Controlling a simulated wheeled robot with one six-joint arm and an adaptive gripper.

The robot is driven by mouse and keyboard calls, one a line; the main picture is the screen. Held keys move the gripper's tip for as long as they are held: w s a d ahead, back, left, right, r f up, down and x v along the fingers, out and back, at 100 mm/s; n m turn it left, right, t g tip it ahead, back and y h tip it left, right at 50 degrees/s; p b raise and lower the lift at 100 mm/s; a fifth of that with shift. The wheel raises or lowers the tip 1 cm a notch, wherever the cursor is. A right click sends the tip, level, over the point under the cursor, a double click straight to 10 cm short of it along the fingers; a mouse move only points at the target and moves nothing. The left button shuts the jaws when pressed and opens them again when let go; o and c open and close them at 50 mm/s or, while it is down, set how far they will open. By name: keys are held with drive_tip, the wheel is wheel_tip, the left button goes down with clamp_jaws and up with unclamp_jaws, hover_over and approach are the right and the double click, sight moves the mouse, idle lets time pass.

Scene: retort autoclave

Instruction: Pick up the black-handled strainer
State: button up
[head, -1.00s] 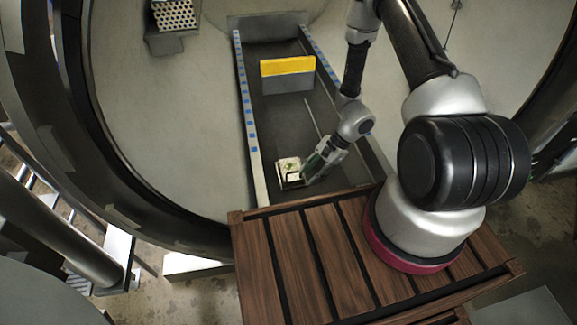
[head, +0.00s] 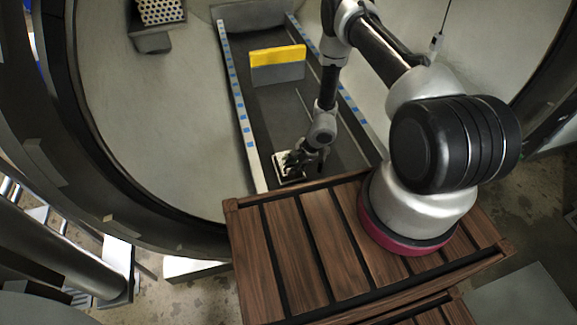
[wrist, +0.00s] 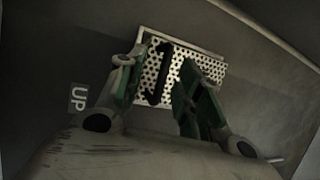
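The strainer (wrist: 212,67) is a pale perforated plate with a raised rim and a black bar handle (wrist: 162,72) across it. In the head view the strainer (head: 279,174) lies on the dark channel floor near its close end, partly hidden by my gripper (head: 300,160). In the wrist view my gripper (wrist: 160,75) is open, its two green-padded fingers apart. The black handle appears between the fingers, with a visible gap on each side. I cannot tell how deep the fingertips reach relative to the handle.
A grey block with a yellow top (head: 278,62) stands farther along the channel. Pale rails (head: 238,105) with blue marks border the channel. A perforated piece (head: 160,12) sits at upper left. An "UP" label (wrist: 79,97) lies left of the strainer.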

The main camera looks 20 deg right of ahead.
drive_tip(key=shift+f, duration=0.25)
drive_tip(key=shift+a, duration=0.1)
clamp_jaws()
wheel_tip(320, 180, up, 10)
drive_tip(key=shift+r, duration=0.1)
idle(0.5)
drive_tip(key=shift+w, duration=0.1)
drive_tip(key=shift+r, duration=1.7)
